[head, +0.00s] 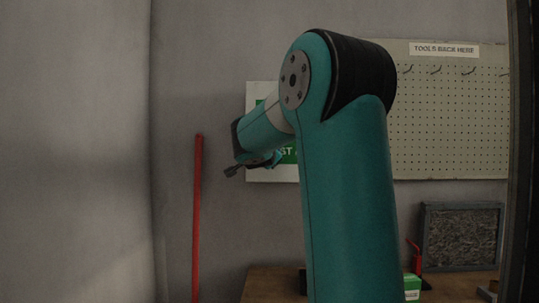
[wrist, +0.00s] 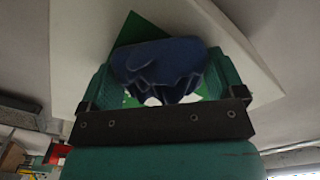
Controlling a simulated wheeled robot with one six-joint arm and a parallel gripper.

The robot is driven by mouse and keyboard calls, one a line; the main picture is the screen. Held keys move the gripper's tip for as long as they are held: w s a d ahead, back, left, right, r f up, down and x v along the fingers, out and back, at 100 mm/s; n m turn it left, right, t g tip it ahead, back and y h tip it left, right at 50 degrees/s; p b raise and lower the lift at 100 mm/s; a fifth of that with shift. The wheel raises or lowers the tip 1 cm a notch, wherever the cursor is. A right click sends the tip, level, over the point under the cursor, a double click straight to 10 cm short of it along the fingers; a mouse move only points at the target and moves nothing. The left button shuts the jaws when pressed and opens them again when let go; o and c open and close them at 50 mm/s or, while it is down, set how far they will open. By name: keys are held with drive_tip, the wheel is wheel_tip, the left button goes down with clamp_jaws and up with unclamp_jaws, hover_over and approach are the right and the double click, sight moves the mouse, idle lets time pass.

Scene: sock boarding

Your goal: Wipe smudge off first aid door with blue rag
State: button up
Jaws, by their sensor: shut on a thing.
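My gripper (wrist: 157,74) is shut on the crumpled blue rag (wrist: 152,60), which is bunched between its two teal fingers in the wrist view. Behind the rag is the white first aid door (wrist: 82,45) with a green patch; the rag overlaps it in the picture, but I cannot tell whether it touches. In the head view the first aid door (head: 256,175) is on the grey wall, largely covered by my arm. The rag is hidden there. I cannot make out a smudge in either view.
A red pole (head: 197,220) stands upright left of the door. A pegboard (head: 450,120) with hooks hangs to the right.

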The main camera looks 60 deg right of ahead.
drive_tip(key=shift+s, duration=0.1)
drive_tip(key=shift+s+d+r+b, duration=0.1)
drive_tip(key=shift+s+d+b, duration=0.1)
drive_tip(key=shift+s+d, duration=0.25)
drive_tip(key=shift+s+d+f+b, duration=0.1)
drive_tip(key=shift+s+d+b, duration=0.1)
drive_tip(key=shift+s, duration=0.45)
drive_tip(key=shift+s+d+r+b, duration=0.15)
drive_tip(key=shift+s+d, duration=0.2)
drive_tip(key=shift+s, duration=0.2)
drive_tip(key=s+d+b, duration=0.2)
drive_tip(key=s+d, duration=0.1)
drive_tip(key=s, duration=0.4)
drive_tip(key=shift+d, duration=0.3)
drive_tip(key=shift+w+a+b, duration=0.25)
drive_tip(key=shift+w+a, duration=0.1)
drive_tip(key=shift+w, duration=0.35)
drive_tip(key=shift+w+a+b, duration=0.25)
drive_tip(key=shift+w+a, duration=0.05)
drive_tip(key=shift+w, duration=0.4)
drive_tip(key=shift+w+a+b, duration=0.25)
drive_tip(key=shift+w+a, duration=0.4)
drive_tip(key=shift+w, duration=0.6)
drive_tip(key=shift+w+a+b, duration=0.2)
drive_tip(key=shift+w+a, duration=0.5)
drive_tip(key=shift+w, duration=0.6)
drive_tip(key=shift+w+a+b, duration=0.25)
drive_tip(key=shift+w+a, duration=0.4)
drive_tip(key=shift+w, duration=0.6)
drive_tip(key=shift+a, duration=0.1)
